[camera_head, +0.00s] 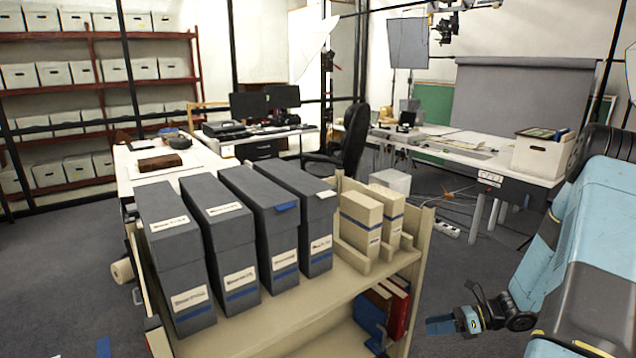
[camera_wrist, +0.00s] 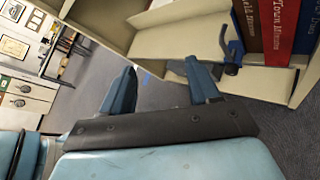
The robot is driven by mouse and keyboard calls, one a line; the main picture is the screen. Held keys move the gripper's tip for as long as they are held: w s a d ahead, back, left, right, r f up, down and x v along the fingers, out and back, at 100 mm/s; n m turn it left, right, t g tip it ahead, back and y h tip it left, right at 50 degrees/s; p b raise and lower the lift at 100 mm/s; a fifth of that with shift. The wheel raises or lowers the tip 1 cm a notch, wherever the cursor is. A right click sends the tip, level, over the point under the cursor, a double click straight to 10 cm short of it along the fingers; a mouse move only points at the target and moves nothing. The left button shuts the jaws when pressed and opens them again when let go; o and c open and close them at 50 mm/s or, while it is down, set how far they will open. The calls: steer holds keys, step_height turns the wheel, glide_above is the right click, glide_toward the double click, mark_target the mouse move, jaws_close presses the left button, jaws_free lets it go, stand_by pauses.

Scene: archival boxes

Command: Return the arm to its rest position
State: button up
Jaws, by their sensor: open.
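In the head view my gripper (camera_head: 447,326) is at the lower right, beside the right end of the wooden cart (camera_head: 412,270) and low, near its lower shelf. My blue arm comes in from the right edge. In the wrist view my gripper (camera_wrist: 165,78) shows two blue fingers spread apart with nothing between them, only grey carpet beyond. The cart shelf (camera_wrist: 180,40) is just past the fingertips in that view. I cannot tell how far the right finger is from the shelf edge.
Several grey archival boxes (camera_head: 262,220) and two cream boxes (camera_head: 361,222) stand on the cart top. Red books (camera_head: 398,308) stand on its lower shelf. A table (camera_head: 460,150) with a white file box (camera_head: 540,157) is behind. Carpet (camera_head: 470,260) right of the cart is mostly clear.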

steer(key=s+a+r+n+g+h, duration=0.1)
steer(key=s+a+r+n+h, duration=0.15)
steer(key=r+n, duration=0.4)
steer(key=s+a+r+n+g+h, duration=0.1)
steer(key=a+r+n+h, duration=0.15)
steer(key=r, duration=0.65)
steer(key=s+a+r+n+g+h, duration=0.1)
steer(key=s+r+n+h, duration=0.15)
steer(key=r+n, duration=0.4)
steer(key=s+a+r+n+t+h, duration=0.2)
steer(key=s+r+n+t+h, duration=0.4)
steer(key=s+r+n, duration=0.4)
steer(key=shift+s+a+r+n, duration=0.35)
steer(key=shift+s+r, duration=1.95)
steer(key=shift+r, duration=1.95)
